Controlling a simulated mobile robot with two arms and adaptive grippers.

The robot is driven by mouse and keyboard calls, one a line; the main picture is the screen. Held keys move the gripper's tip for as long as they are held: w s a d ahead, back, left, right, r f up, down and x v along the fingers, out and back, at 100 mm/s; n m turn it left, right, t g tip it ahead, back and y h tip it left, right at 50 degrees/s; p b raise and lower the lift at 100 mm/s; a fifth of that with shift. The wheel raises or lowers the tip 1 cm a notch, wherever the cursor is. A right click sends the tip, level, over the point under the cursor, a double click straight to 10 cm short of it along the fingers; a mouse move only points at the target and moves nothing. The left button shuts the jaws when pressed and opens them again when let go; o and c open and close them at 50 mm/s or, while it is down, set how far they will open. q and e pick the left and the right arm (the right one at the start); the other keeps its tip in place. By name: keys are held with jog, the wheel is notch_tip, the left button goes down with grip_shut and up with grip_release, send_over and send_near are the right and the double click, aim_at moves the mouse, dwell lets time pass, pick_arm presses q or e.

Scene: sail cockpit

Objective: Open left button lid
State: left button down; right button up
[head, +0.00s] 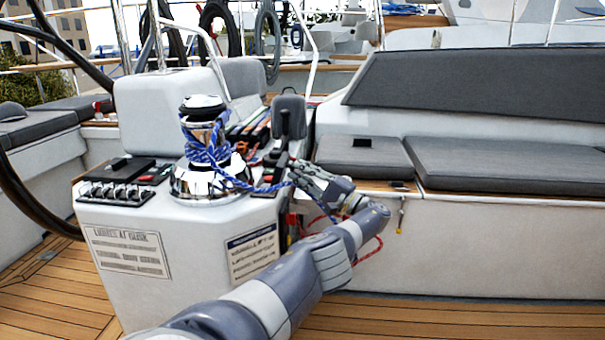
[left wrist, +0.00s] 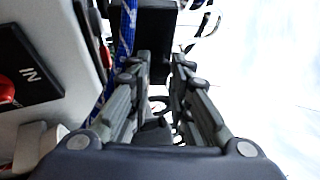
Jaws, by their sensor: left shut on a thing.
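I cannot tell whether this part is the left button lid. A black panel marked IN with a red button (left wrist: 6,90) is left of the fingers. Black and red fittings (head: 271,160) sit on the console top beside the gripper. My right gripper is not in view.
A chrome winch (head: 203,178) wrapped with blue rope (head: 205,150) stands on the console; its rope end runs towards my gripper. Grey cushions (head: 500,165) lie at right. Teak floor (head: 50,305) is open at lower left.

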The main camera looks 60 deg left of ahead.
pick_arm(q)
jog(key=shift+a, duration=0.1)
dwell(0.3)
jog(key=c, duration=1.8)
grip_release()
jog(key=shift+c, duration=0.2)
jog(key=shift+o, duration=0.7)
jog(key=shift+a+f, duration=0.1)
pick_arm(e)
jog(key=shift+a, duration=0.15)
